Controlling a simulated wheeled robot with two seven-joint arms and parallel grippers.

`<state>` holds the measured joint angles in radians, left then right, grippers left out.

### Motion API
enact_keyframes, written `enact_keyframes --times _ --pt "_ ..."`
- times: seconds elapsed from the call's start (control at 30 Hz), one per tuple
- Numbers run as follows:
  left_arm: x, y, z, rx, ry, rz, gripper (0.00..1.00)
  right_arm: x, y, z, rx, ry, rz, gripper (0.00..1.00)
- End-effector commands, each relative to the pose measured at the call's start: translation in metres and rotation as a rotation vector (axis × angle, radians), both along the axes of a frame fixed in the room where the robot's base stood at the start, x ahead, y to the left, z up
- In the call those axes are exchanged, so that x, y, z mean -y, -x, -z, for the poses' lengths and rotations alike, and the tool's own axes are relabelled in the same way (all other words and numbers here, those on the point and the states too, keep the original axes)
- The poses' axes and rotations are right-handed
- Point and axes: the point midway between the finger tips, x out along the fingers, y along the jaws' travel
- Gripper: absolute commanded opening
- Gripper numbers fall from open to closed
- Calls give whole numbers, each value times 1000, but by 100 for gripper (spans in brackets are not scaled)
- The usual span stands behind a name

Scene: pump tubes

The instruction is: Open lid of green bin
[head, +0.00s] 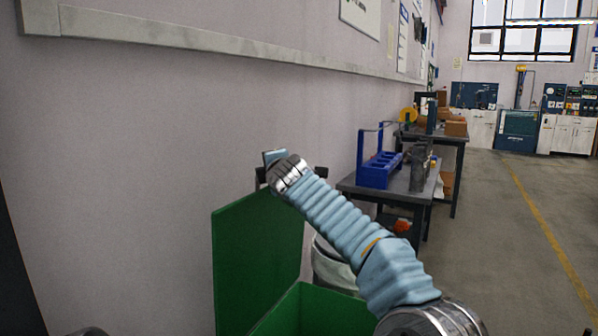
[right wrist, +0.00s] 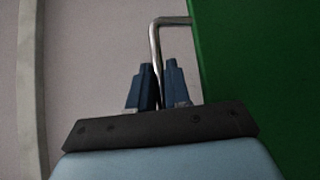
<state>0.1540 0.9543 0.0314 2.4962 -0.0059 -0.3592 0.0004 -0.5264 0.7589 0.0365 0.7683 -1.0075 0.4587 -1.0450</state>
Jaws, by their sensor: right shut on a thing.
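The green bin (head: 325,308) stands at the bottom middle of the head view, cut off by the lower edge. Its green lid (head: 250,260) stands raised, roughly upright, on the bin's left side; the lid also shows in the right wrist view (right wrist: 255,75). My right gripper (head: 267,175) is at the lid's top edge, partly hidden behind its own wrist. In the right wrist view its dark blue fingers (right wrist: 157,88) are shut on a thin metal handle (right wrist: 172,20) fixed to the lid. My left gripper is not in view.
A plain wall (head: 130,150) runs along the left, close to the lid. A pale round container (head: 330,265) is behind the bin. A dark table (head: 350,187) with a blue rack (head: 375,172) stands farther back. The floor (head: 500,250) on the right is clear.

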Motion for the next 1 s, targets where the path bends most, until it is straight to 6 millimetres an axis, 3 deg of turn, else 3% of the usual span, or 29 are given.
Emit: enact_keyframes --times 0.23,0.67,0.7,0.8,1.0 --pt "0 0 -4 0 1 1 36 -17 -3 -2 0 -1 1 0" --pt "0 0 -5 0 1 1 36 -18 -4 -2 0 -1 2 0" --pt "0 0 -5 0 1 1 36 -18 -4 -2 0 -1 3 22" --pt "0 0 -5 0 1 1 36 -18 -4 -2 0 -1 2 36" --pt "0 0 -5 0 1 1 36 -19 -4 -2 0 -1 1 36"
